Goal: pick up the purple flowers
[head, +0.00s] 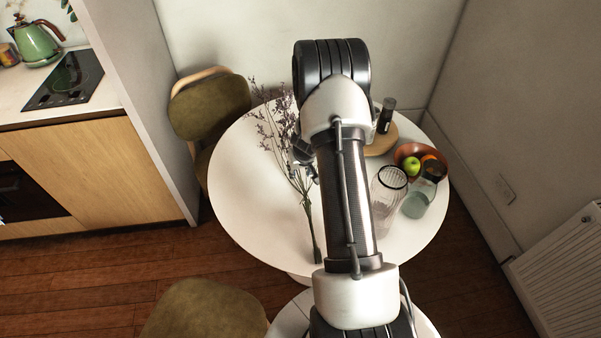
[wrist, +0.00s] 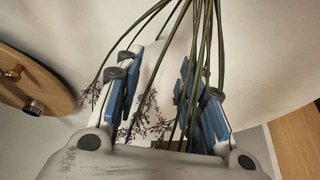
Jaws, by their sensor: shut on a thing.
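The purple flowers (head: 268,128) are a bunch of long green stems with small purple blossoms, over the left half of the round white table (head: 235,185). The blossoms point to the far side and the stem ends towards me. My gripper (head: 304,158) is at the middle of the bunch, partly hidden behind my arm. Some blossoms (wrist: 150,122) hang below the fingers. I cannot tell whether the stems touch the table.
A ribbed glass jar (head: 388,190), a bottle (head: 416,200), a fruit bowl (head: 434,158), a wooden board (head: 382,143) and a dark grinder (head: 386,114) stand on the table's right side. Chairs stand at the far left (head: 208,105) and near front (head: 205,312). The table's left part is clear.

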